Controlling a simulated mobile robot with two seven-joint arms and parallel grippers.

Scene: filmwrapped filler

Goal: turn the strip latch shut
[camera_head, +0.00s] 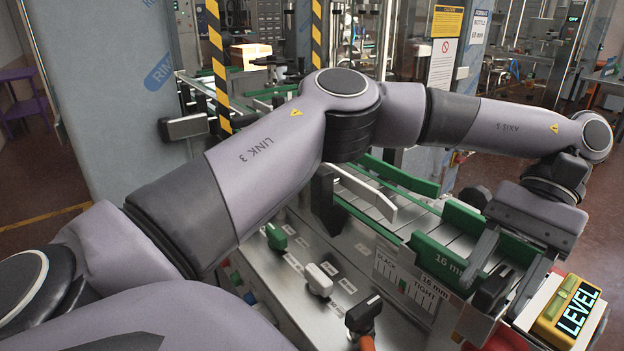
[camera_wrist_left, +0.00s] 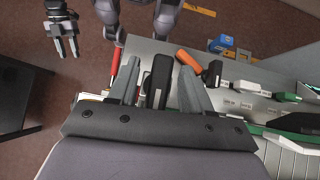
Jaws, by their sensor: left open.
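My left gripper (camera_head: 490,300) reaches in from the left and points down over the right end of the machine. Its fingers are open, one on each side of a black handle (camera_head: 492,288), which looks like the strip latch. In the left wrist view my left gripper (camera_wrist_left: 158,65) frames the same black handle (camera_wrist_left: 158,80), with a gap to each finger. I cannot tell whether either finger touches it. The handle's base is hidden. My right gripper (camera_wrist_left: 65,45) hangs far off at the top left of the left wrist view, its fingers apart and empty.
A SLACK–TIGHT plate (camera_head: 408,285) and a yellow LEVEL display (camera_head: 568,310) are close by. Green rails (camera_head: 440,260) run behind.

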